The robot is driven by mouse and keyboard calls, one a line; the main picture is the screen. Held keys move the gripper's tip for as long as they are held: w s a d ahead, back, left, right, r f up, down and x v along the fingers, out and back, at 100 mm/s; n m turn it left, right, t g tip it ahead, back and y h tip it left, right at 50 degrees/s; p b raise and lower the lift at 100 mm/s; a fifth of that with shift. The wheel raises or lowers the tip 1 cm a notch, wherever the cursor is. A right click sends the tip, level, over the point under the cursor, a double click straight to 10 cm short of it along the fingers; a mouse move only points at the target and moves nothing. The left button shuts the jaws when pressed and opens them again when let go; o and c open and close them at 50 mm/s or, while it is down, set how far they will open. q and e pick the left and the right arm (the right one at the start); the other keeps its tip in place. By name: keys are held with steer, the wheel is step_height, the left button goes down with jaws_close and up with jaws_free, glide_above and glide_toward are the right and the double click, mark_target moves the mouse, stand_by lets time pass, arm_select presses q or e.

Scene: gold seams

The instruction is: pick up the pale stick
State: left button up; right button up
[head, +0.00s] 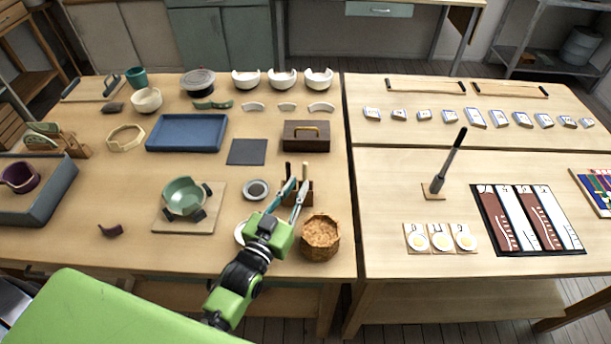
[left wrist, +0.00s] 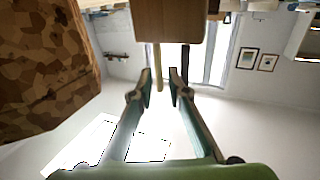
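The pale stick (head: 304,171) stands upright in a small brown wooden block (head: 307,198), beside a dark-tipped stick (head: 288,170). My left gripper (head: 297,183) is at the block with its two fingers apart. In the left wrist view, the block (left wrist: 168,22) is at the top and the picture looks upside down. There the pale stick (left wrist: 158,68) shows between the two fingertips of the left gripper (left wrist: 159,78), with gaps on both sides. I cannot tell whether it lies at fingertip depth. My right gripper is not in view.
A brown textured pot (head: 320,240) stands close to the right of the left gripper; it fills the left of the left wrist view (left wrist: 45,65). A small grey dish (head: 256,190) and a green pot (head: 184,196) on a board are to the left. A lidded box (head: 306,137) is behind.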

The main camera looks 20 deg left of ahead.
mark_target(304, 175)
arm_select(q)
steer(key=w, duration=0.1)
steer(key=w+p, duration=0.1)
steer(key=w, duration=0.1)
steer(key=w+d, duration=0.1)
steer(key=w, duration=0.1)
steer(key=shift+w+r+p, duration=0.15)
steer(key=shift+r+p, duration=0.15)
steer(key=shift+p, duration=0.05)
steer(key=shift+c, duration=0.4)
jaws_close()
